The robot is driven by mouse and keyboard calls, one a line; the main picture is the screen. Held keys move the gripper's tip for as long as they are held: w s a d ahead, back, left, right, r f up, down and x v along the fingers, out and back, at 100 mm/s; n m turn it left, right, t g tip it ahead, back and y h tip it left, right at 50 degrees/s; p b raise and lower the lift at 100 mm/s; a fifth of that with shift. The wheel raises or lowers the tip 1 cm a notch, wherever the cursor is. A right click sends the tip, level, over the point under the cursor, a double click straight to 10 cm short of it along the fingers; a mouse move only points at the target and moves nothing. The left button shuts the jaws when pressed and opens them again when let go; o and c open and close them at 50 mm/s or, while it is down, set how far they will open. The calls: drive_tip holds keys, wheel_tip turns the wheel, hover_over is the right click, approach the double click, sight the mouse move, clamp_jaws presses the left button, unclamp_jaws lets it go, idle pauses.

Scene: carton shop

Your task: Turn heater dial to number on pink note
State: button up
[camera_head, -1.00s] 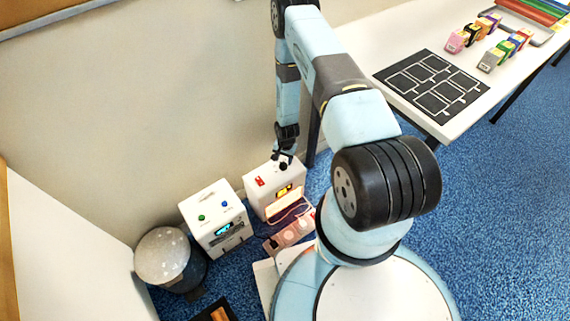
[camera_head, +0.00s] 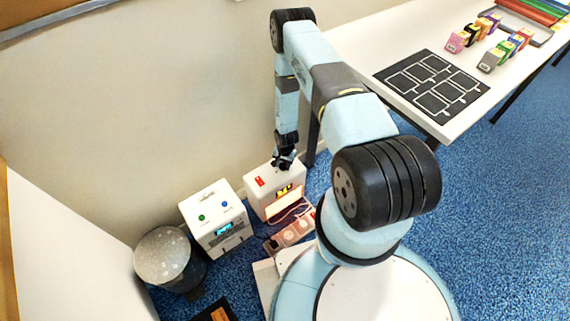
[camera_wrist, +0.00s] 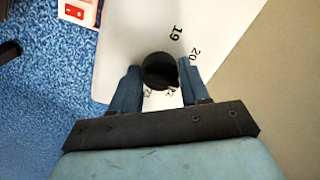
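The white heater (camera_head: 262,203) stands on the floor by the wall, with a red switch (camera_head: 260,182) on top and a lit yellow display on its front. In the wrist view its black round dial (camera_wrist: 160,72) shows, with printed numbers beside it; 19 and 20 are readable, and others are partly hidden. My gripper (camera_head: 283,163) points down over the heater top. In the wrist view the fingers of my gripper (camera_wrist: 159,66) stand on either side of the dial, apparently with narrow gaps. I cannot make out a pink note in any view.
A white box (camera_head: 207,225) with green and blue buttons stands left of the heater, beside a round grey-topped bin (camera_head: 163,256). A socket strip (camera_head: 292,232) lies in front of the heater. A white table (camera_head: 445,132) is at right.

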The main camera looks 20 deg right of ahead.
drive_tip(key=shift+c, duration=1.4)
drive_tip(key=shift+d, duration=0.15)
drive_tip(key=shift+c, duration=0.2)
drive_tip(key=shift+a, duration=0.3)
